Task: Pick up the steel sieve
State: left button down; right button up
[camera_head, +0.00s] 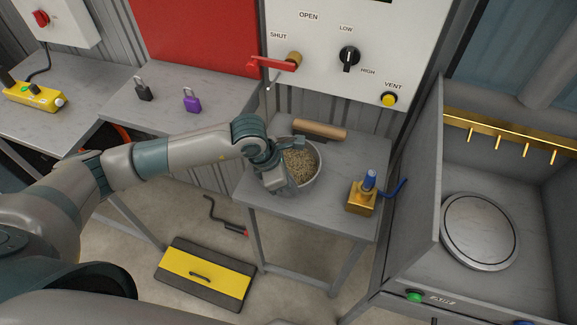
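The steel sieve (314,183) is a round grey vessel with grainy, tan-brown contents. It stands on the small grey table in the middle of the view. My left gripper (284,158) is at the sieve's left side, over or against its rim, and hides that part of it. I cannot tell whether the fingers are closed on the rim or apart. My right gripper is not in view.
A wooden roller (320,130) lies behind the sieve. A brass block with a blue top (362,195) stands to its right. Two padlocks, black (144,91) and purple (191,99), are on the left bench.

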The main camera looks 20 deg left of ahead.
pick_arm(q)
jog(key=shift+r, duration=0.15)
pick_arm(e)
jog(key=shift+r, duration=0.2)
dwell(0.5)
